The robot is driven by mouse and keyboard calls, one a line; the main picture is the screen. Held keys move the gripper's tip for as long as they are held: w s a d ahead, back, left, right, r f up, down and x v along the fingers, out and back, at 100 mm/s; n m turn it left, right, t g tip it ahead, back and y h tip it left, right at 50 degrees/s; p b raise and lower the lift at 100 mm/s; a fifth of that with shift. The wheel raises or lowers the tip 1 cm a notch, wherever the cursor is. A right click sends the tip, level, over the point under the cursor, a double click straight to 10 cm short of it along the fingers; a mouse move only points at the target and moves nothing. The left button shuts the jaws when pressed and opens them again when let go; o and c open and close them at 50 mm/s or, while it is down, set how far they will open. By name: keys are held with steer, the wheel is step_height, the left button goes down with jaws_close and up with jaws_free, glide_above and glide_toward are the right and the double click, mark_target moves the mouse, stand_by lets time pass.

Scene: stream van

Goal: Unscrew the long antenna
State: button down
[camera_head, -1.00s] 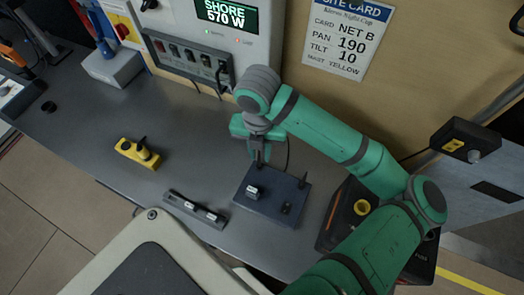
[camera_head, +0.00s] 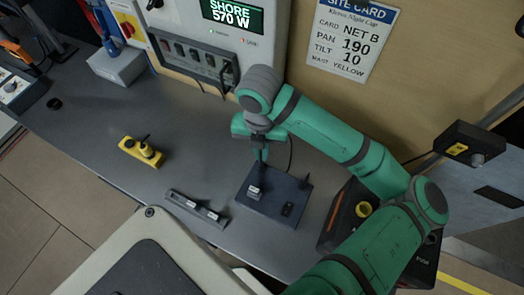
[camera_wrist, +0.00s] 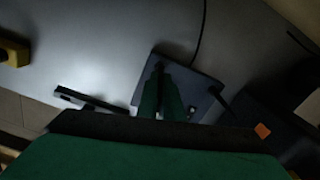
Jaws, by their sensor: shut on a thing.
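A dark blue box (camera_head: 283,207) lies on the grey bench under my gripper, and it also shows in the wrist view (camera_wrist: 205,82). My gripper (camera_head: 259,168) points down at the box's back left part. Its green fingers (camera_wrist: 161,98) are shut on a thin dark upright piece, which I take for the long antenna; the fingers hide most of it. A short black antenna (camera_head: 304,182) stands at the box's back right corner, apart from my gripper. A white-labelled piece (camera_head: 254,192) sits at the box's left side, just below the fingers.
A narrow grey rack (camera_head: 197,208) with white-labelled parts lies left of the box. A yellow block (camera_head: 141,151) with black knobs is farther left. A dark orange-edged case (camera_head: 343,220) stands close on the right.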

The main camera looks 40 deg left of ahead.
steer(key=shift+s+a+f+n, duration=0.25)
steer(key=shift+s+a+n, duration=0.05)
steer(key=shift+s, duration=0.1)
steer(key=n, duration=0.3)
steer(key=shift+s+a+f+n, duration=0.1)
steer(key=shift+s+n, duration=0.05)
steer(key=shift+n, duration=0.15)
steer(key=n, duration=0.4)
steer(key=shift+s, duration=0.1)
steer(key=shift+n, duration=1)
steer(key=shift+r, duration=0.35)
